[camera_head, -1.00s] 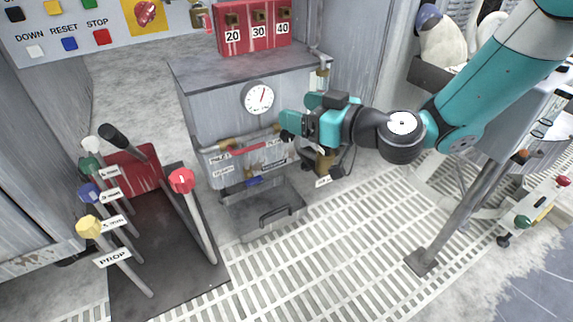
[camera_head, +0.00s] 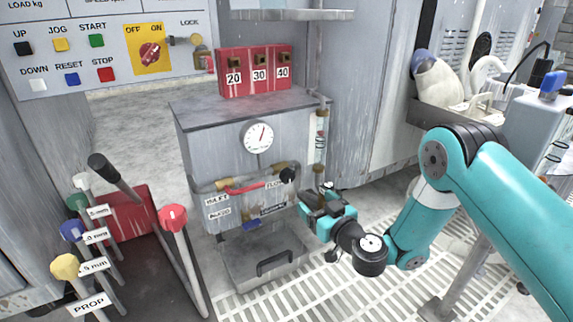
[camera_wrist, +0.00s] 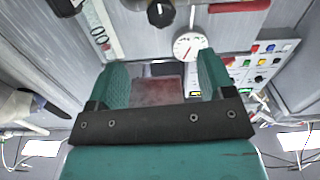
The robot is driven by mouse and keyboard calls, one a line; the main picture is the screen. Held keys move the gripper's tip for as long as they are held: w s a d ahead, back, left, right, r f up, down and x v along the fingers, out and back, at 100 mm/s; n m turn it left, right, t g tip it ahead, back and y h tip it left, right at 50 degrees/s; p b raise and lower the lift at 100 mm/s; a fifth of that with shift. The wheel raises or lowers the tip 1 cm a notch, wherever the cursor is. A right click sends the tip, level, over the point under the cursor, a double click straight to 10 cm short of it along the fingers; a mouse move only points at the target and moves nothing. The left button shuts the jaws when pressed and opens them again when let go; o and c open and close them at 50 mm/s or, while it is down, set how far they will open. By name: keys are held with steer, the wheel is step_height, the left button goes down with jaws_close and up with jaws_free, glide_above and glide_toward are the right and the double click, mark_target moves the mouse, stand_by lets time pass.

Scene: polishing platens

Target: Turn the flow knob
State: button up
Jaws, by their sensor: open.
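The flow knob (camera_head: 288,175) is a small black round knob on the front of the grey cabinet, at the right end of the pipework above the "FLOW" label. It also shows at the top of the wrist view (camera_wrist: 160,13), beyond the fingers. My teal gripper (camera_head: 318,203) is below and to the right of the knob, apart from it. In the wrist view my two fingers (camera_wrist: 165,78) are spread with nothing held between them. The knob's pointer direction is too small to tell.
A round white gauge (camera_head: 257,137) sits above the pipework, with a red lever (camera_head: 245,186) left of the knob. A glass flow tube (camera_head: 320,140) stands at the cabinet's right edge. A grey drawer (camera_head: 262,262) is below. Several coloured-knob levers stand at left.

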mark_target(289, 180)
steer(key=x, duration=0.4)
steer(key=p+x, duration=0.1)
steer(key=x, duration=0.4)
steer(key=p+x, duration=0.1)
steer(key=x, duration=0.4)
steer(key=shift+a+f, duration=0.15)
steer(key=shift+f, duration=0.15)
steer(key=shift+w+a+r, duration=0.25)
steer(key=shift+w+a, duration=0.05)
steer(key=shift+w, duration=0.2)
steer(key=c, duration=0.9)
